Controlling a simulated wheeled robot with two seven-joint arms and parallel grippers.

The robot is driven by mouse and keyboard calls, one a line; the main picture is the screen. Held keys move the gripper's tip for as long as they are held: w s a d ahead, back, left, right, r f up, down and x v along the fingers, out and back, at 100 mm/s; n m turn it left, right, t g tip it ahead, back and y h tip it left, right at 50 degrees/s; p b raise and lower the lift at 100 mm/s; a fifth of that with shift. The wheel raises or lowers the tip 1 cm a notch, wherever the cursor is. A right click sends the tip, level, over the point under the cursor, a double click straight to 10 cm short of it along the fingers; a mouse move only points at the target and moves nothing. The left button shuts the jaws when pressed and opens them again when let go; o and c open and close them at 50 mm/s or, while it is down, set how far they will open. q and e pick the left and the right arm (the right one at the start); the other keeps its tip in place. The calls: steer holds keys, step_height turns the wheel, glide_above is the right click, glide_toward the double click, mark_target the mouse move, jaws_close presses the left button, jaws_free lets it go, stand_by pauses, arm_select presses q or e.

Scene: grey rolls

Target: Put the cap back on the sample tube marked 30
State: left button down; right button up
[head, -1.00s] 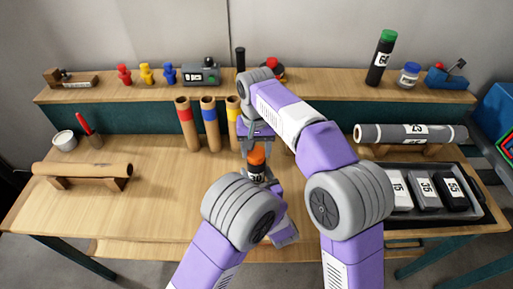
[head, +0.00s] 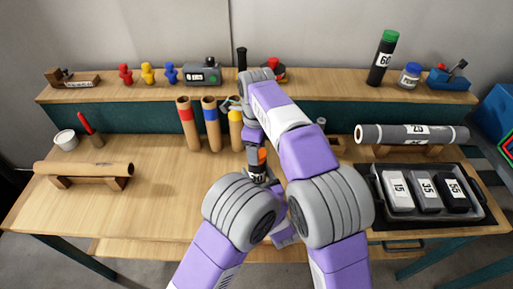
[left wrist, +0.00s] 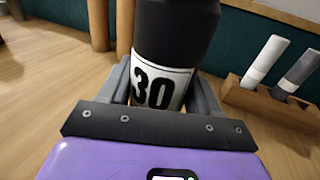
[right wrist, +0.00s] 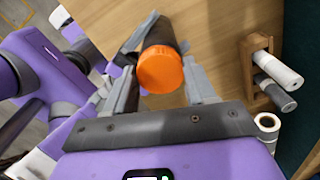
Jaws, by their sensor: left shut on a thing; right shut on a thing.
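The sample tube (head: 257,171) is dark, with a white label. In the left wrist view the tube (left wrist: 172,40) shows "30" on its label. My left gripper (left wrist: 160,88) is shut around the tube at the label and holds it over the table's middle. The orange cap (head: 262,156) is at the tube's upper end. In the right wrist view the cap (right wrist: 160,70) lies between the fingers of my right gripper (right wrist: 168,62), which is shut on it. The cap looks in line with the tube; I cannot tell how fully it is seated.
Cardboard tubes with red, blue and yellow bands (head: 210,125) stand just behind. A black tray (head: 430,217) with blocks marked 15, 35 and 55 is at right. A tube with a green cap (head: 383,58) stands on the back shelf. The table's left middle is clear.

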steer(key=shift+m, duration=0.3)
steer(key=o, duration=1)
steer(key=shift+r, duration=2.25)
steer(key=shift+c, duration=0.4)
